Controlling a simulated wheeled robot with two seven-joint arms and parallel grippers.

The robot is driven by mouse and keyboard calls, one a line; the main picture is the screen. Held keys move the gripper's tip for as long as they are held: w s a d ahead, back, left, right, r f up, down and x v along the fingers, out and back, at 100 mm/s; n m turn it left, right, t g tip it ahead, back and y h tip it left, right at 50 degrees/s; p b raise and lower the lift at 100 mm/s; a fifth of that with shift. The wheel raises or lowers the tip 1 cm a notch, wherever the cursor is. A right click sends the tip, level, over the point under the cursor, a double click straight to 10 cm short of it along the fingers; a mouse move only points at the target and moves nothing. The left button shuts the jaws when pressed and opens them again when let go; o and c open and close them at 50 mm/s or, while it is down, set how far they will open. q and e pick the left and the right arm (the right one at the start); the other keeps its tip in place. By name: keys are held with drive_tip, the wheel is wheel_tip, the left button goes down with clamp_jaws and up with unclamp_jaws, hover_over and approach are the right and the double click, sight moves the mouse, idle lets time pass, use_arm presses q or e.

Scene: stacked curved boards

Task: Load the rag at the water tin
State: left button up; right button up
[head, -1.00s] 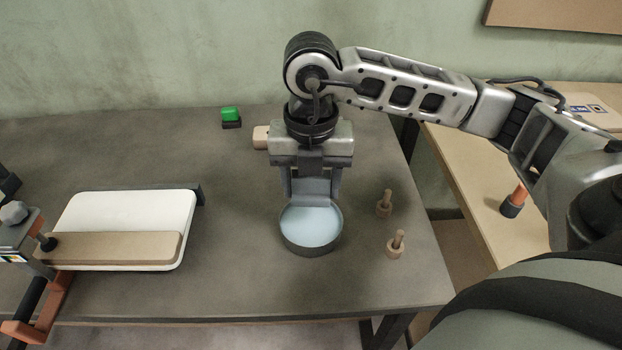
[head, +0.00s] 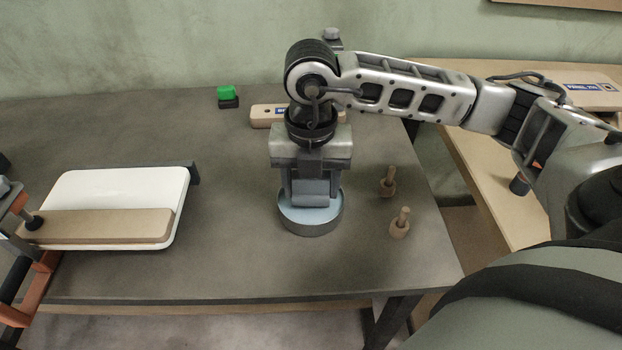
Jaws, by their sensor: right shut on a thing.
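The water tin (head: 311,228) is a low round grey tin with pale blue water, standing on the dark table right of the middle. My right gripper (head: 310,200) points straight down over it, with its fingertips at or inside the tin's rim. It is shut on a grey-blue piece between the fingers, which looks like the rag (head: 310,188). The gripper hides most of the rag and the back of the tin. I cannot tell how deep the rag sits in the water. My left gripper is not in view.
Two wooden pegs (head: 388,182) (head: 400,222) stand right of the tin. A green-topped block (head: 227,96) and a wooden block (head: 268,115) are behind. Table between board and tin is clear.

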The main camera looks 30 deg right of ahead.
drive_tip(key=shift+f+b, duration=0.3)
drive_tip(key=shift+f, duration=0.05)
idle(0.7)
drive_tip(key=shift+f, duration=0.2)
idle(0.6)
drive_tip(key=shift+b, duration=0.35)
idle(0.6)
drive_tip(key=shift+r+p, duration=0.35)
drive_tip(key=shift+r, duration=0.05)
drive_tip(key=shift+r+p, duration=2.15)
drive_tip(key=shift+r, duration=1)
